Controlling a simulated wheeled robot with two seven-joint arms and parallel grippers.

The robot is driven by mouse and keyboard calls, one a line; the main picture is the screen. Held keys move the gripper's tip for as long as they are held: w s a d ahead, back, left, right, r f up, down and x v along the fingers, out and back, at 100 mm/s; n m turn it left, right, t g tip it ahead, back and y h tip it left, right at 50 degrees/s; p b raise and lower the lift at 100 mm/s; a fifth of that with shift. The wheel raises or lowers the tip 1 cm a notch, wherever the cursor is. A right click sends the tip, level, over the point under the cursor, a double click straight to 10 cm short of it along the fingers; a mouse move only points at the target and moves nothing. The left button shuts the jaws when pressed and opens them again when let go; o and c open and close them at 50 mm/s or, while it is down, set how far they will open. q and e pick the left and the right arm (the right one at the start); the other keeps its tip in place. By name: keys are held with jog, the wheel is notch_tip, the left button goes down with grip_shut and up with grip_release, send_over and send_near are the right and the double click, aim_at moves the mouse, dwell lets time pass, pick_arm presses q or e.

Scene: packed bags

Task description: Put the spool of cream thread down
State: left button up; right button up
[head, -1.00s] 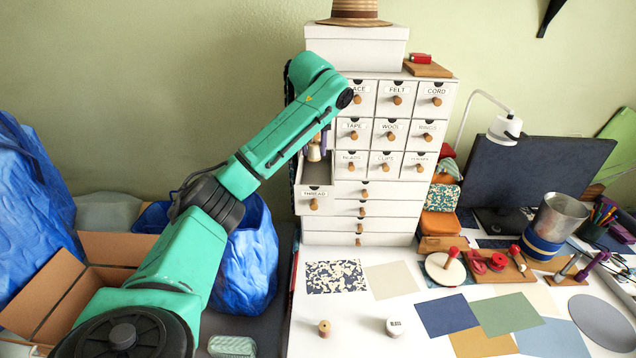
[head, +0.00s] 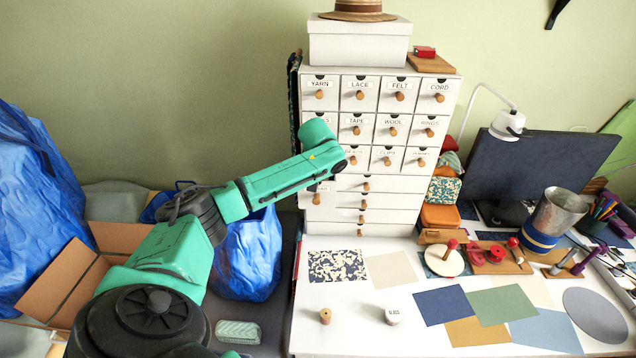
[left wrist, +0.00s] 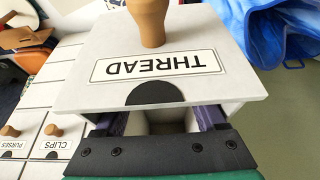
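The drawer labelled THREAD (left wrist: 225,84) is pulled out; its front, upside down, fills much of the left wrist view. In the head view its front (head: 327,205) is partly covered by my left arm. My left gripper (left wrist: 162,122) has its two purple fingers apart, just behind the drawer front and down at the drawer opening. The front hides the fingertips and what lies between them. I cannot make out the spool of cream thread in either current view. My right gripper is not in view.
The white drawer cabinet (head: 388,215) stands at the back of the white table (head: 420,345). Blue bags (head: 250,255) and an open cardboard box (head: 62,285) are left.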

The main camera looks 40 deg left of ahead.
pick_arm(q)
jog(key=shift+s+r+b, duration=0.2)
jog(key=shift+r+b, duration=0.1)
jog(key=shift+r, duration=0.15)
jog(key=b+v, duration=0.3)
jog(key=v, duration=0.8)
jog(key=shift+r+b, duration=0.15)
jog(key=shift+b, duration=0.25)
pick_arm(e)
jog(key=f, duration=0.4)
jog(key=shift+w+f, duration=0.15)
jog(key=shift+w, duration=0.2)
pick_arm(q)
jog(key=shift+s, duration=0.1)
